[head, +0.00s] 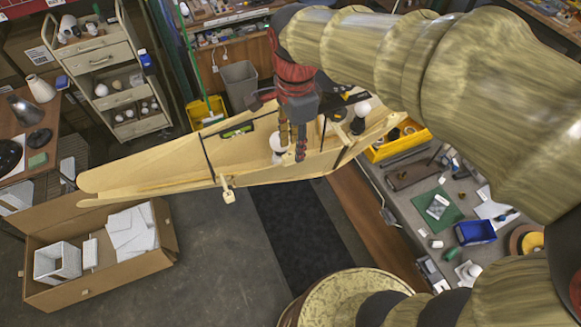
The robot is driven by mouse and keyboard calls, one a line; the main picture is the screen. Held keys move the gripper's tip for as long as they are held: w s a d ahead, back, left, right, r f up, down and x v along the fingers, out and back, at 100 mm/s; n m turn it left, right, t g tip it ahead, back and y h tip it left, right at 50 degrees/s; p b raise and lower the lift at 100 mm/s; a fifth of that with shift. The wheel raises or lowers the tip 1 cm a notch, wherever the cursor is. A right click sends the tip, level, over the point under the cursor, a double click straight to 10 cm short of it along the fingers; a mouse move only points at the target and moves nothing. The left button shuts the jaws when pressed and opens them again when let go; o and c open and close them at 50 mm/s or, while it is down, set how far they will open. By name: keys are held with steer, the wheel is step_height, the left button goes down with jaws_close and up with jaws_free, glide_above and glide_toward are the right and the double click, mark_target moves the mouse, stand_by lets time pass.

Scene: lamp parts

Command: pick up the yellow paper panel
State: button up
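A long pale yellow piece (165,165) with rounded left ends stretches across the middle of the head view. It is the only large yellow sheet-like thing I see; I cannot tell whether it is paper or wood. My gripper (292,157) points down in front of its middle. The two fingers stand apart, with the pale surface showing between them. I cannot tell whether they touch it. A white bulb (277,145) shows beside the left finger, and a green level (237,131) lies to the left. My arm hides the upper right.
A cardboard box (85,290) with white parts stands on the floor at lower left. A drawer cart (105,75) and a grey bin (240,80) stand behind. A grey worktable (400,205) with a blue tray (475,232) is at right.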

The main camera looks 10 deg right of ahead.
step_height(320, 180, down, 4)
steer(key=shift+d+f, duration=0.1)
steer(key=shift+w, duration=0.1)
steer(key=shift+c, duration=0.8)
jaws_close()
